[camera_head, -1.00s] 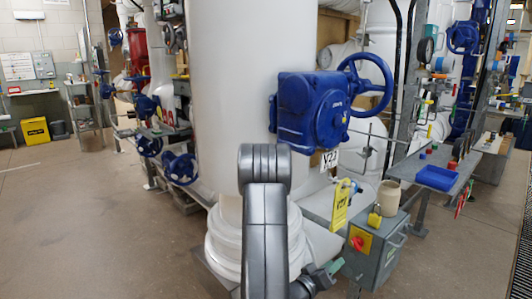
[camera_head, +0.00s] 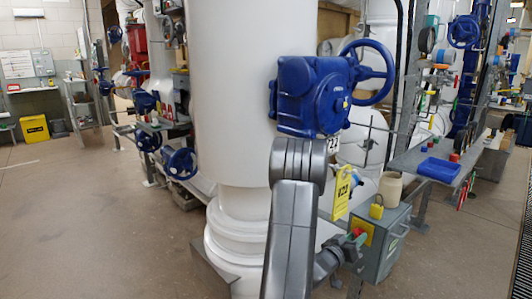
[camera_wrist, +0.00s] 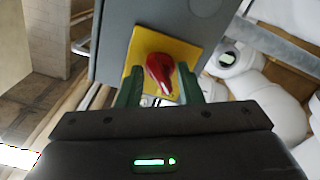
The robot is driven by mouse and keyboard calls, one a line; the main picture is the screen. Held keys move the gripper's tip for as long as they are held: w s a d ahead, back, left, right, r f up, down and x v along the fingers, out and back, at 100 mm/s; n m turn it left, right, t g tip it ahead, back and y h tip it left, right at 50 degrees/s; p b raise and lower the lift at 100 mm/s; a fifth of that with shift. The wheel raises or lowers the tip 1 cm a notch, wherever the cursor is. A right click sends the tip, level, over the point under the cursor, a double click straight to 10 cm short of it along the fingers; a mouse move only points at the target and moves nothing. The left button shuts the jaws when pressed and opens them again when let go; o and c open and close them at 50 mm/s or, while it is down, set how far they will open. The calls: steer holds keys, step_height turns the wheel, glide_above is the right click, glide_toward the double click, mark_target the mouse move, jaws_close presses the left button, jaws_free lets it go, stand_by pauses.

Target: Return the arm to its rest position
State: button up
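My gripper (camera_head: 354,242) is at the front of a grey switch box (camera_head: 385,250), low to the right of the large white pipe. In the wrist view its two green fingers (camera_wrist: 160,86) stand apart, one on each side of a red knob (camera_wrist: 159,72) on a yellow plate (camera_wrist: 187,50). Gaps show between the knob and the fingers, so the gripper looks open and empty. I cannot tell how deep the knob sits between the fingers. My arm is extended forward in the head view and hides part of the pipe base.
A blue valve actuator with a handwheel (camera_head: 366,72) is above the arm. A yellow tag (camera_head: 342,193) hangs close beside the arm. A yellow padlock (camera_head: 376,211) and a beige cup (camera_head: 390,188) are on the box. A blue tray (camera_head: 437,169) lies on a shelf at right. Floor is clear at left.

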steer(key=m+b, duration=0.2)
steer(key=m, duration=0.3)
stand_by(0.6)
